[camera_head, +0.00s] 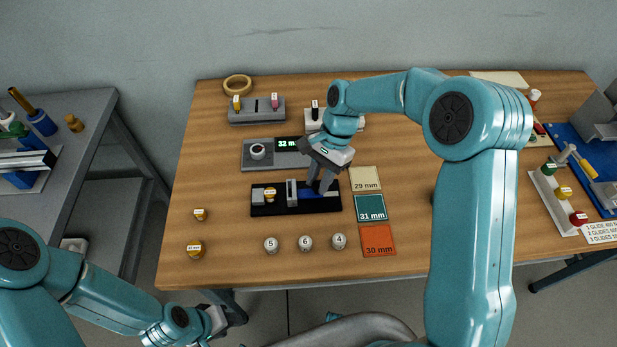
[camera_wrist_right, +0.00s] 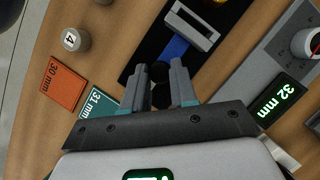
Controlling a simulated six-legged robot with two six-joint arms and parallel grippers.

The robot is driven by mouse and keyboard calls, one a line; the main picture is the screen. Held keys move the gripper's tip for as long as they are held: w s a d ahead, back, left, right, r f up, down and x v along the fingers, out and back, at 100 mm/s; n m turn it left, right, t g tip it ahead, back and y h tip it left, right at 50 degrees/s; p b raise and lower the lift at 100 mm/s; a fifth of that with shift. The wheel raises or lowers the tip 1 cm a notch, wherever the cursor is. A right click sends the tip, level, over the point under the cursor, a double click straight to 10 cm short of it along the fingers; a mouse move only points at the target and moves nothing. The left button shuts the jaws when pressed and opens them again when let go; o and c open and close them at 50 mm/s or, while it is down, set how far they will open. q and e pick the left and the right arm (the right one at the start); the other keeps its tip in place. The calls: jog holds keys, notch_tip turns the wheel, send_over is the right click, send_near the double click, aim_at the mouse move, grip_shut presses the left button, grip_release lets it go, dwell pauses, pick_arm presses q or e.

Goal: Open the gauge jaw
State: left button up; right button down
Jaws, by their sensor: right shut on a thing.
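The gauge is a black base (camera_head: 265,208) with a grey upright jaw (camera_head: 291,192) and a blue slide bar (camera_head: 306,192). A small labelled brass piece (camera_head: 270,193) sits left of the jaw, beside a grey block (camera_head: 258,195). In the right wrist view the grey jaw (camera_wrist_right: 191,26) and blue bar (camera_wrist_right: 174,47) lie just beyond the fingertips. My right gripper (camera_head: 321,189) is at the bar's right end, shut on a dark knob (camera_wrist_right: 160,71) partly hidden between its fingers (camera_wrist_right: 160,88). My left gripper (camera_head: 214,319) hangs off the table's front edge; its fingers are unclear.
A grey readout box (camera_head: 258,164) behind the gauge shows 32 mm. Mats for 29 mm (camera_head: 365,178), 31 mm (camera_head: 371,207) and 30 mm (camera_head: 378,240) lie right. White numbered knobs (camera_head: 305,242) stand in front. The table's left part is mostly clear.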

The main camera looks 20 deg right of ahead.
jog(key=shift+d, duration=0.15)
jog(key=c, duration=0.9)
grip_release()
jog(key=shift+d+r, duration=0.1)
jog(key=shift+c, duration=0.2)
jog(key=shift+s, duration=0.15)
jog(key=shift+w, duration=0.2)
jog(key=v, duration=1.6)
jog(key=shift+s+r+p, duration=0.15)
jog(key=shift+r+p, duration=0.05)
jog(key=shift+p, duration=0.15)
